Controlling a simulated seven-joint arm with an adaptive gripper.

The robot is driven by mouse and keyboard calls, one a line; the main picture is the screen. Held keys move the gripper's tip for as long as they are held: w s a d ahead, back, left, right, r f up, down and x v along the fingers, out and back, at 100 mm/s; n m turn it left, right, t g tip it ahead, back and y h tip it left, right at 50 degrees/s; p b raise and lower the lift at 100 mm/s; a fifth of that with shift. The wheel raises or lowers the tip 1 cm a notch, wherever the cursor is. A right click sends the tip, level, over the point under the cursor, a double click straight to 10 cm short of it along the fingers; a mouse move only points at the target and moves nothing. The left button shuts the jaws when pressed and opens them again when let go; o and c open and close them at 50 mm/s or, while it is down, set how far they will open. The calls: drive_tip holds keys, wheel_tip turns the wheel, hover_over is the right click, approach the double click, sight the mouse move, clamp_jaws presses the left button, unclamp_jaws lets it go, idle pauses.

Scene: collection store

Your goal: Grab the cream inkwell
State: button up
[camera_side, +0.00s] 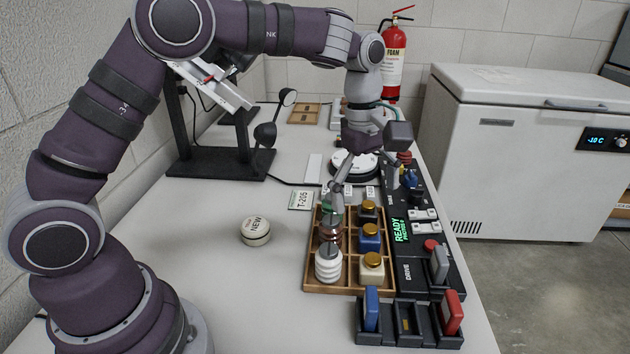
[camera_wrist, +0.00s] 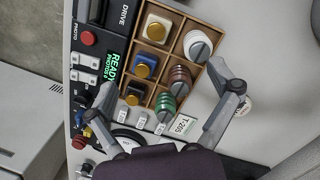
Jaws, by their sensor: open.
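The cream inkwell (camera_side: 372,268) has a gold cap and stands in the near right compartment of a wooden tray (camera_side: 347,289). In the wrist view the cream inkwell (camera_wrist: 157,30) shows at the top, beyond the fingertips. My gripper (camera_side: 338,185) is above the far end of the tray, apart from the cream inkwell. In the wrist view my gripper (camera_wrist: 171,90) is open, its fingers spread wide with nothing held between them.
A blue inkwell (camera_side: 370,238) and a dark inkwell (camera_side: 368,211) share the cream one's column. White (camera_side: 328,266), brown and green ribbed pieces fill the other column. A control panel (camera_side: 411,273) borders the tray on the right. A round "NEW" tin (camera_side: 256,232) stands left.

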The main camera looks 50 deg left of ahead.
sight(373, 258)
drive_tip(key=f, duration=0.4)
drive_tip(key=d+f+n, duration=0.1)
drive_tip(key=f, duration=0.3)
drive_tip(key=w+d+f+n, duration=0.1)
drive_tip(key=f, duration=0.3)
drive_tip(key=shift+f+g, duration=0.25)
drive_tip(key=shift+g, duration=0.05)
drive_tip(key=shift+c, duration=0.4)
